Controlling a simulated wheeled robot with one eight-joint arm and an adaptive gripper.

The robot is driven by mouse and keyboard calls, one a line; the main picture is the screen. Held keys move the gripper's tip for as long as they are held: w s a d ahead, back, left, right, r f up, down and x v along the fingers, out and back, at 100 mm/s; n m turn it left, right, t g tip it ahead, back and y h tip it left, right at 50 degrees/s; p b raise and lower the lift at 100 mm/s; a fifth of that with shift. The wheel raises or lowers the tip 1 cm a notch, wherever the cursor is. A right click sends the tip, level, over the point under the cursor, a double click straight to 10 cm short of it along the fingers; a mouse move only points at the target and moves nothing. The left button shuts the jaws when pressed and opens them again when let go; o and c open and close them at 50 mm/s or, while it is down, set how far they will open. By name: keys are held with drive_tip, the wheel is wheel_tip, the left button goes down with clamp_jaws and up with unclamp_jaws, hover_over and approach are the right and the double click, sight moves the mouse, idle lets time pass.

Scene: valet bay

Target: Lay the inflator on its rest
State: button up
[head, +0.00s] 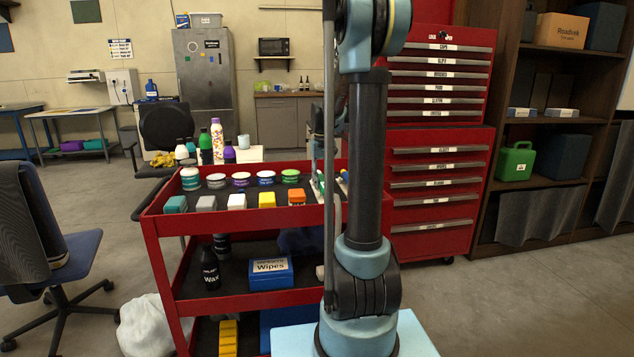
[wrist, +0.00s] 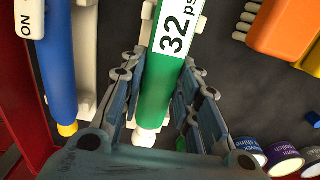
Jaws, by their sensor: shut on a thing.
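The inflator (wrist: 166,75) is a green stick-like tool with a white "32 ps" label and a white tip, seen in the wrist view. My gripper (wrist: 162,72) is shut on its green body, one finger on each side. White rest pieces (wrist: 148,25) show beside and behind its upper part; I cannot tell whether the inflator touches them. A blue tool (wrist: 57,65) with an "ON" label and yellow tip lies to the left, beside a white holder (wrist: 86,65). In the head view my arm hides most of the gripper and inflator at the red cart (head: 240,222).
Tins (wrist: 284,158) and orange and yellow brushes (wrist: 278,25) lie to the right on the dark tray. The tray's red wall (wrist: 20,130) is at left. A red tool cabinet (head: 436,190) stands behind right.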

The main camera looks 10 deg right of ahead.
drive_tip(key=shift+f, duration=0.15)
drive_tip(key=o, duration=1.1)
drive_tip(key=shift+c, duration=0.2)
